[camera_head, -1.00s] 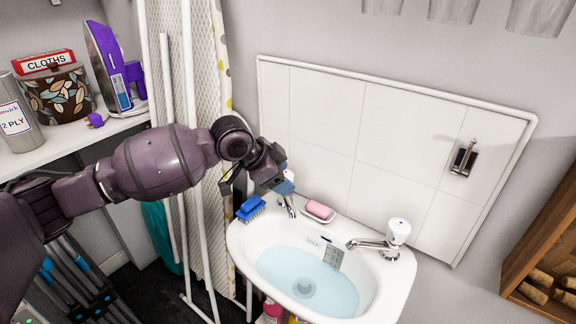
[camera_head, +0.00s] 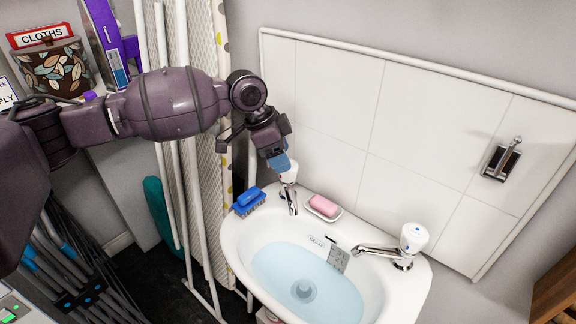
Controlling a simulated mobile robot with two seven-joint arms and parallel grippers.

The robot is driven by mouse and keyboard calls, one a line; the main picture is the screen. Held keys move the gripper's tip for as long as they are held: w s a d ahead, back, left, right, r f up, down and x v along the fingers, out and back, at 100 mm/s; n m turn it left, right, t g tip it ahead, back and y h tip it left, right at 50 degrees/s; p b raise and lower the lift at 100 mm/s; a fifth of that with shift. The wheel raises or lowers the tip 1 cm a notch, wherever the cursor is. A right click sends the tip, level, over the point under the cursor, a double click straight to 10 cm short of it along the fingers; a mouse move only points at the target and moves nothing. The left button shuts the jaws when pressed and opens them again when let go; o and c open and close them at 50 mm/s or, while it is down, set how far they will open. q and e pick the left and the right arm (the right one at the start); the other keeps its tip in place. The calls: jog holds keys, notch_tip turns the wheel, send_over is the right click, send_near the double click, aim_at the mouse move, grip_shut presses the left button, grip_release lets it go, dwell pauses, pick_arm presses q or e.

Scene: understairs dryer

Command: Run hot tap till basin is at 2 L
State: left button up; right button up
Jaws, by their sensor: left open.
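The white basin (camera_head: 238,245) holds pale blue water (camera_head: 275,265), with a drain visible at the bottom. A small printed marker (camera_head: 338,258) stands at the basin's back inner wall. The left tap (camera_head: 290,182) is partly hidden behind my left gripper (camera_head: 279,163). The gripper is open at the tap's white knob; I cannot tell whether it touches. The right tap (camera_head: 411,240) has a white knob with a blue mark and its spout points left over the basin. Whether water runs from either spout is too small to tell. My right gripper is out of view.
A blue brush (camera_head: 249,201) lies at the basin's back left corner. A pink soap (camera_head: 323,205) sits in a dish between the taps. White poles and an ironing board stand left of the basin. A hook (camera_head: 502,160) is on the tiled wall.

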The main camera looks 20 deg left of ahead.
pick_arm(q)
jog(key=shift+b+x, duration=0.35)
jog(key=shift+x, duration=1.45)
